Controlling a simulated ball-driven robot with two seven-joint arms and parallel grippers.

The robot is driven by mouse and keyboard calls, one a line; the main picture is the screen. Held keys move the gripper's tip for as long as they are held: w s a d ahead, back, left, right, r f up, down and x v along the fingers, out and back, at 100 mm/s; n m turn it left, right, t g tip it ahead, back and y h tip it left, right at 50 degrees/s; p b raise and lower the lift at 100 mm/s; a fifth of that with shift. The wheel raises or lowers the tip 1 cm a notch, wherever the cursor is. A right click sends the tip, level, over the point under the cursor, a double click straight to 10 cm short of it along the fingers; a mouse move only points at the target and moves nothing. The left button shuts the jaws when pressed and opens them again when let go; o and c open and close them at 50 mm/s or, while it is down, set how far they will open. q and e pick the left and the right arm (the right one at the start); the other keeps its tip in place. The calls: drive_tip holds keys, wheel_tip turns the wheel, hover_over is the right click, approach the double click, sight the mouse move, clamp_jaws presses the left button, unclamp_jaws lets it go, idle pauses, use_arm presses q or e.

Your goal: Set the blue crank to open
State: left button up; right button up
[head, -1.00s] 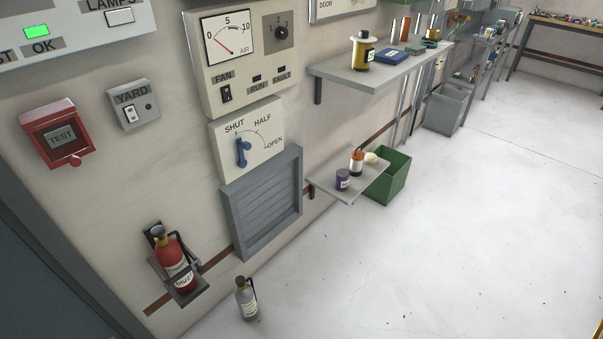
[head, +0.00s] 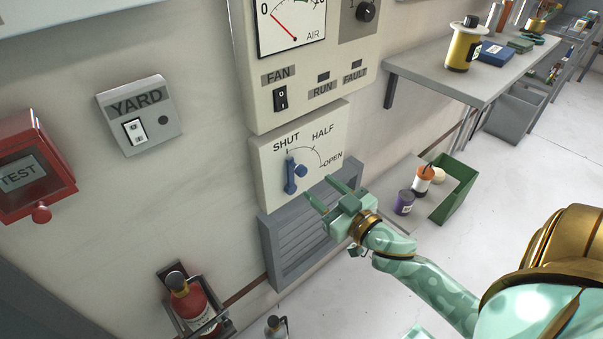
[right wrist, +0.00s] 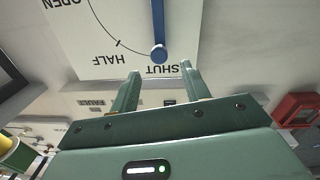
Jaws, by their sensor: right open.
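The blue crank (head: 290,178) sits on a pale dial plate (head: 262,165) marked SHUT, HALF and OPEN. It points up at SHUT. In the right wrist view, where the plate appears upside down, the crank (right wrist: 158,25) has its rounded end beside the word SHUT. My right gripper (head: 320,187) is open and empty, just right of and below the crank in the head view, apart from it. In the right wrist view the crank's end lies ahead, between the lines of the two fingertips (right wrist: 160,72). My left gripper is not in view.
Above the plate is the fan panel (head: 300,110) with a gauge and switch. A grey louvred vent (head: 290,250) is below. Left are the YARD switch box (head: 138,115), the red TEST box (head: 30,170) and a fire extinguisher (head: 195,305). A shelf (head: 425,85) juts out at right.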

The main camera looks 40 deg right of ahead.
sight(304, 174)
drive_tip(key=w+b, duration=0.1)
drive_tip(key=w, duration=0.6)
drive_tip(key=shift+f, duration=0.15)
drive_tip(key=shift+w, duration=0.55)
